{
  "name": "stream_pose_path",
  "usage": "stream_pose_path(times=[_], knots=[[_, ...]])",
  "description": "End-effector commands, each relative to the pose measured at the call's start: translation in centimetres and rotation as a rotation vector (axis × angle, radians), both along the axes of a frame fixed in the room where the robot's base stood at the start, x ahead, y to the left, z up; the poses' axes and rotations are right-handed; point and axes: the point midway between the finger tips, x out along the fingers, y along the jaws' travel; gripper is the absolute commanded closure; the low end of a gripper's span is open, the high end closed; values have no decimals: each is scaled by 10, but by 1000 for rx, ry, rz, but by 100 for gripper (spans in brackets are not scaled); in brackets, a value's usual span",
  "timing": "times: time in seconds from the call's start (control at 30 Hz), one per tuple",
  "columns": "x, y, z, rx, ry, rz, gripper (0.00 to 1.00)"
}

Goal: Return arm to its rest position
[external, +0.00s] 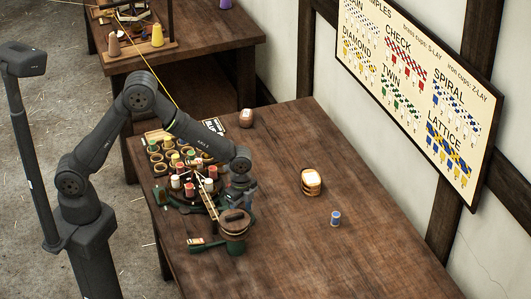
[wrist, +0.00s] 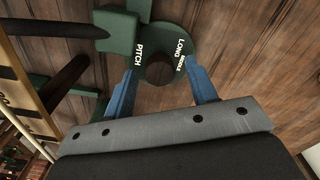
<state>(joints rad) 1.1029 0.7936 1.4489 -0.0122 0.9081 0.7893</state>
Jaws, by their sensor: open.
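My gripper (wrist: 162,88) shows in the wrist view with two blue fingers spread apart and nothing between them. Past the fingertips is a dark green fitting lettered PITCH, LONG and MIDDLE, with a dark round part (wrist: 160,69) in it. In the external view my arm reaches over from its base on the left and bends down to the table. There the gripper (external: 249,197) is low beside the green machine (external: 203,248) and its round wooden drum (external: 235,222). Its fingertips are small and partly hidden in that view.
Several coloured spools (external: 190,187) crowd the table's left side, beside my forearm. A tan-and-white spool (external: 312,182), a blue spool (external: 336,218) and a brown spool (external: 246,118) stand apart. The table's right part (external: 370,260) is clear. A second table (external: 200,40) stands behind.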

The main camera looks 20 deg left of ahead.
Motion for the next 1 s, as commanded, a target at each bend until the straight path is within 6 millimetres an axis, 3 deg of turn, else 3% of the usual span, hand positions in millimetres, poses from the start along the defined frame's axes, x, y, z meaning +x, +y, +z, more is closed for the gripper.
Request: stream_pose_path(times=[0.2, 0.37, 1.0], knots=[[0, 0, 3, 0, 0, 0, 48], [1, -1, 22, -3, -1, -1, 48], [2, -1, 148, -4, -2, -1, 48]])
